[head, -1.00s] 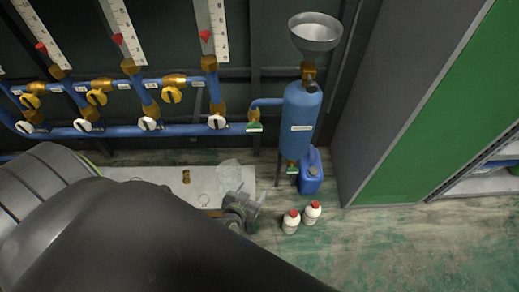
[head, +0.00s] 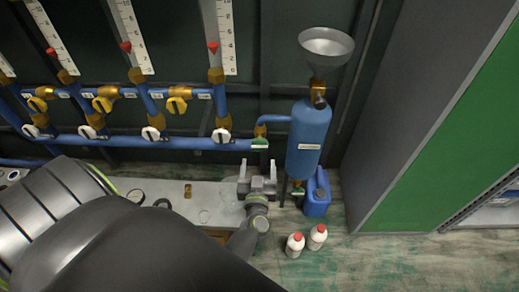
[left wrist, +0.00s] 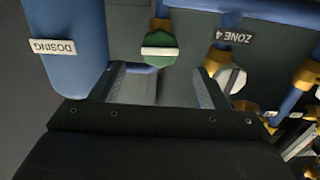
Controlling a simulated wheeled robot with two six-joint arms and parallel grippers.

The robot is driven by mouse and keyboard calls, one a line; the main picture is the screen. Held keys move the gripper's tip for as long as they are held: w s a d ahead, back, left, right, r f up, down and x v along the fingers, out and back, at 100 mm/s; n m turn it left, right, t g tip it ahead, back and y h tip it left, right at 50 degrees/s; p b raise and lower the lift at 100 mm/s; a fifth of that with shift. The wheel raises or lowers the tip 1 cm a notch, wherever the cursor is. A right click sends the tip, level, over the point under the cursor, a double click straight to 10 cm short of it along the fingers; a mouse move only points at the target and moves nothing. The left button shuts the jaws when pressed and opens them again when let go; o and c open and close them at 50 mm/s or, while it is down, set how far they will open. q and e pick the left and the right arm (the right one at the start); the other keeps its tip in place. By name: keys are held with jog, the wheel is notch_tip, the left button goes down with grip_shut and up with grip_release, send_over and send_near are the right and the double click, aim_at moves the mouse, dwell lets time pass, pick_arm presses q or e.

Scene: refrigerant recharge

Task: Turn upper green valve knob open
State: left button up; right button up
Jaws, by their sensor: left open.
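The upper green valve knob (head: 260,143) sits on the blue pipe left of the blue dosing tank (head: 309,135). In the left wrist view, the green knob (left wrist: 160,50) has a pale bar lying across it. My left gripper (head: 258,167) is just below the knob in the head view, fingers pointing up toward it. In the left wrist view its open, empty fingers (left wrist: 160,80) stand either side of a gap in line with the knob, which lies beyond the tips. A lower green knob (head: 298,190) is at the tank's bottom. My right gripper is not in view.
A white zone 4 knob (left wrist: 231,79) is close right of the green one in the left wrist view. A blue canister (head: 317,196) and two white bottles (head: 295,245) with red caps stand on the floor. A metal funnel (head: 326,45) tops the tank.

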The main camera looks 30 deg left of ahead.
aim_at(260, 146)
pick_arm(q)
jog(key=b+x, duration=0.1)
jog(key=x, duration=0.5)
jog(key=shift+w+f+b, duration=0.1)
jog(key=shift+w+b, duration=0.1)
jog(key=shift+b, duration=0.15)
jog(key=shift+w+a, duration=0.15)
jog(key=shift+c, duration=0.4)
jog(key=c, duration=0.9)
jog(key=shift+n, duration=2.1)
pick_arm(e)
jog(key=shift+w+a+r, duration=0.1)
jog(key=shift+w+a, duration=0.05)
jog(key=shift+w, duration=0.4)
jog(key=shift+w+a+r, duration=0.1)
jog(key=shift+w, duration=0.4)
pick_arm(q)
jog(key=n, duration=0.4)
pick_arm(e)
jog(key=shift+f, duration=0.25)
pick_arm(q)
jog(key=shift+n, duration=0.3)
